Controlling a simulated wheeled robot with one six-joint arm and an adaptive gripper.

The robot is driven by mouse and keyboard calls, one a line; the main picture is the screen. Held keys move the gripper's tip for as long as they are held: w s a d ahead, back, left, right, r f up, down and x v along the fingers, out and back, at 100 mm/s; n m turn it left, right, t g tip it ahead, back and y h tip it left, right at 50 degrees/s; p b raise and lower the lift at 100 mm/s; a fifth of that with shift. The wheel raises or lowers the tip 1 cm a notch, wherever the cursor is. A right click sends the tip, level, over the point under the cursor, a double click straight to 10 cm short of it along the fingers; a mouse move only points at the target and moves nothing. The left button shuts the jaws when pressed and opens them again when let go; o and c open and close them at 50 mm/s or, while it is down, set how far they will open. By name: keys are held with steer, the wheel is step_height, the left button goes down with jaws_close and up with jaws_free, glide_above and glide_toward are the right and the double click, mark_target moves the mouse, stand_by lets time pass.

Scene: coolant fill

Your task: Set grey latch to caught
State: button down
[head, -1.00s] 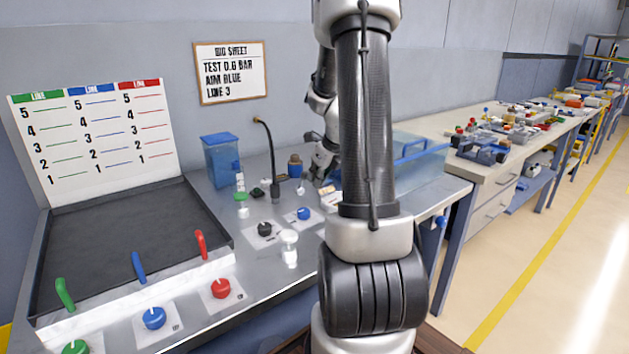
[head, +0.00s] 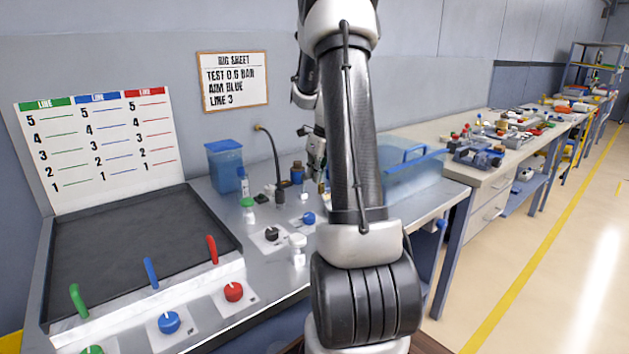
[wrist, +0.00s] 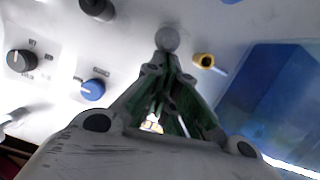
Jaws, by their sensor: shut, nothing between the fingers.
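My gripper (wrist: 166,62) is shut and empty over the bench's metal top in the wrist view. A round grey piece (wrist: 167,38) shows right at its fingertips; I cannot tell whether this is the grey latch, or whether the tips touch it. No latch setting can be read. In the head view my gripper (head: 317,158) is low over the back of the bench, partly hidden by my own arm, which also covers part of the bench behind it.
Left of my gripper are a black knob (wrist: 20,61) and a blue knob (wrist: 93,90). A small yellow-ended piece (wrist: 204,60) lies close on the right, then a translucent blue bin (wrist: 275,95). A hose (head: 273,160) and a blue container (head: 226,165) stand at the back.

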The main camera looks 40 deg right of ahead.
steer(key=shift+w+d+r, duration=0.1)
steer(key=shift+w+r, duration=0.15)
steer(key=shift+w, duration=0.45)
steer(key=shift+w+a+r, duration=0.1)
steer(key=shift+w+r, duration=0.1)
steer(key=shift+w, duration=0.5)
steer(key=shift+w+d+r, duration=0.1)
steer(key=shift+w+r, duration=0.15)
steer(key=shift+w, duration=0.45)
steer(key=shift+s+d, duration=0.1)
steer(key=shift+s, duration=0.2)
steer(key=s+v, duration=0.1)
steer(key=v, duration=1)
steer(key=shift+s, duration=0.2)
steer(key=shift+d, duration=0.1)
